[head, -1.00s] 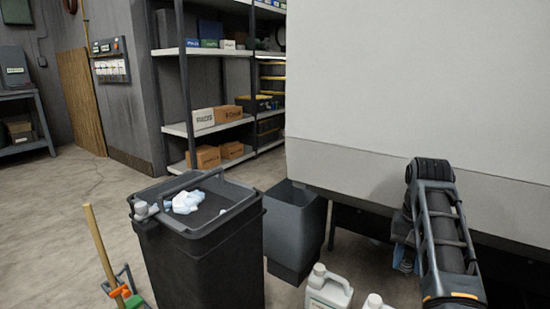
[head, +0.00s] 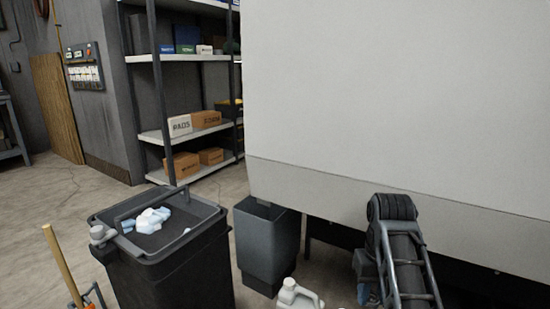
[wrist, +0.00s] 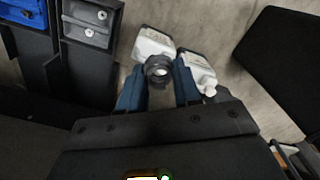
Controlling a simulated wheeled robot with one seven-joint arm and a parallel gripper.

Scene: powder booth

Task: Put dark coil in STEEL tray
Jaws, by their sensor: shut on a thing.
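My gripper (wrist: 158,79) shows in the wrist view, with two blue fingers pointing up the picture. It is shut on the dark coil (wrist: 150,63), a small dark ring with a pale centre between the fingertips. The coil is held in front of white jugs that stand on the floor beyond. The head view shows neither the gripper nor the coil. I can make out no steel tray in either current view.
A black bin (head: 165,262) with crumpled pale cloths stands at left in the head view, beside a grey bin (head: 268,245). A white jug (head: 297,294) is near. A large pale panel (head: 400,90) fills the right. Shelving (head: 180,135) stands behind.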

